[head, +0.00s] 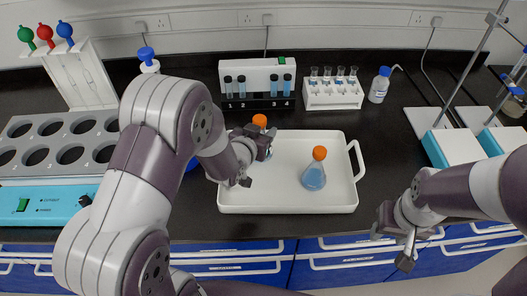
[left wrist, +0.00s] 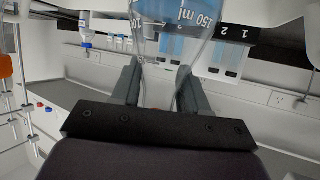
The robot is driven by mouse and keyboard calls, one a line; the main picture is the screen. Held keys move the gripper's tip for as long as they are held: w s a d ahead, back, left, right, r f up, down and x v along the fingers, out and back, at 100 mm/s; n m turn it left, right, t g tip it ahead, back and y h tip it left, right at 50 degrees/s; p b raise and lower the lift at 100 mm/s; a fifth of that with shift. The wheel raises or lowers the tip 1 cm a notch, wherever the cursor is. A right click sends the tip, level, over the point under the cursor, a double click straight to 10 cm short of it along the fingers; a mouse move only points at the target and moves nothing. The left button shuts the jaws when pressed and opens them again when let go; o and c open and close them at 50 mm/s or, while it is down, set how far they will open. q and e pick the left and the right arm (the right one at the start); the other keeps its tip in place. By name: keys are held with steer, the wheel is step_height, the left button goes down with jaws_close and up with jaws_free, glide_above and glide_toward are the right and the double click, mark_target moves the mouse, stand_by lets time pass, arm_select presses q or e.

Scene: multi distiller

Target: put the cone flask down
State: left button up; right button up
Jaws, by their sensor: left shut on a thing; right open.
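A cone flask with an orange cap (head: 260,120) is at the left end of the white tray (head: 288,209). My left gripper (head: 258,164) is shut on it and hides most of its body. A second orange-capped cone flask (head: 314,176) with blue liquid stands upright in the tray, right of the gripper. My right gripper (head: 406,246) is open and empty beyond the tray's front right, near the counter edge.
A rack of dark-capped vials (head: 258,101) and a white tube rack (head: 333,96) stand behind the tray. A wash bottle (head: 379,86) is at the back right. A multi-hole heating bath (head: 58,160) is at left. Stirrers with stands (head: 452,147) are at right. The tray's middle is clear.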

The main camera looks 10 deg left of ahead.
arm_select(q)
steer(key=f, duration=0.4)
steer(key=shift+a+f, duration=0.25)
steer(key=shift+f, duration=0.05)
steer(key=shift+d, duration=0.2)
steer(key=shift+f, duration=0.15)
steer(key=o, duration=1.1)
steer(key=shift+s+r, duration=0.1)
steer(key=shift+r, duration=0.2)
steer(key=s+a+r+g, duration=0.1)
steer(key=s+g, duration=0.3)
steer(key=s, duration=0.3)
steer(key=s+a+r+n+g+y, duration=0.1)
steer(key=s+g, duration=0.3)
steer(key=s, duration=0.4)
steer(key=s+a+r+g+y, duration=0.1)
steer(key=s+a+r+g, duration=0.1)
steer(key=s, duration=0.5)
steer(key=shift+s+a+r+n+g, duration=0.15)
steer(key=shift+a+r+n+g, duration=0.2)
steer(key=shift+g, duration=0.55)
